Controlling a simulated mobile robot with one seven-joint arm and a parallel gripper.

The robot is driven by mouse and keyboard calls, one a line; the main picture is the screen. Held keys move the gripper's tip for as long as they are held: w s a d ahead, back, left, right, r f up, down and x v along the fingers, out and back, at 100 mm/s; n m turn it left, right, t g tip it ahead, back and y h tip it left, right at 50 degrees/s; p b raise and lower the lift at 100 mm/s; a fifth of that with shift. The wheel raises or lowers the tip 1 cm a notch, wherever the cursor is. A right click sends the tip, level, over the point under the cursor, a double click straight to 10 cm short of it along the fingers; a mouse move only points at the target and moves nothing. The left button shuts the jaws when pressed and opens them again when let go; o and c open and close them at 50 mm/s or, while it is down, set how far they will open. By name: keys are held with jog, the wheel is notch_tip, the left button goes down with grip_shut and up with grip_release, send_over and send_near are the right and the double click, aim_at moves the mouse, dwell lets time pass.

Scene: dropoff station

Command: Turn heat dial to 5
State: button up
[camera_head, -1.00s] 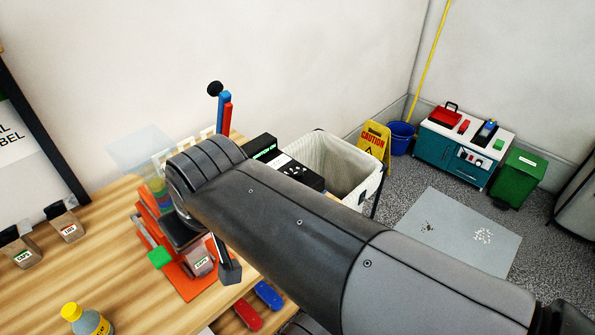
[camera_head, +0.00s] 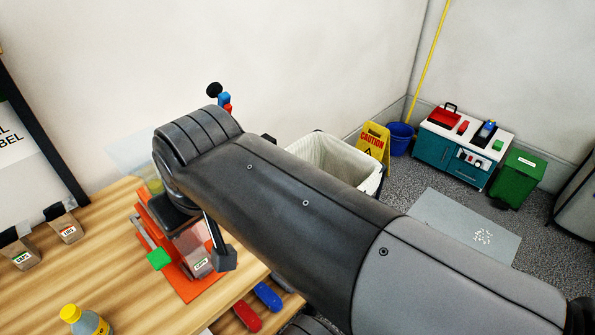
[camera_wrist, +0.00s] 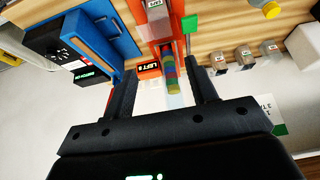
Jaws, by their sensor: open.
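My gripper (camera_wrist: 163,88) is open in the wrist view, its two dark fingers apart with nothing held between them. Beyond the fingers is an orange machine (camera_wrist: 149,70) with a small lit display that seems to read "LEFT 5". A striped coloured stack (camera_wrist: 171,74) shows between the fingertips. To the left are a blue frame (camera_wrist: 122,35) and a black device (camera_wrist: 48,42) with a green display. I cannot make out a heat dial or its setting. In the head view the orange machine (camera_head: 181,283) stands on the table, and my arm hides much of the area behind it.
The wooden table (camera_head: 115,235) holds a yellow-capped bottle (camera_head: 85,321) and labelled bags (camera_head: 66,226). A green block (camera_head: 158,260) is at the orange machine. Red (camera_head: 246,316) and blue (camera_head: 267,296) objects lie by the table edge. A white-lined bin (camera_head: 338,160) stands behind my arm.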

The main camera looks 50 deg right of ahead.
notch_tip(320, 180, up, 14)
jog(key=w+d+r+n+g+h, duration=0.25)
jog(key=w+d+n, duration=0.25)
jog(key=w+d, duration=0.35)
jog(key=w+d+f+n+g+y, duration=0.15)
jog(key=d+n, duration=0.25)
jog(key=d, duration=0.9)
jog(key=w+d+f+n+g+y, duration=0.15)
jog(key=d+n, duration=0.35)
jog(key=d, duration=0.9)
jog(key=shift+h, duration=0.25)
jog(key=f, duration=3.4)
jog(key=shift+a, duration=0.35)
jog(key=shift+m, duration=0.3)
jog(key=shift+c, duration=0.2)
jog(key=c, duration=0.9)
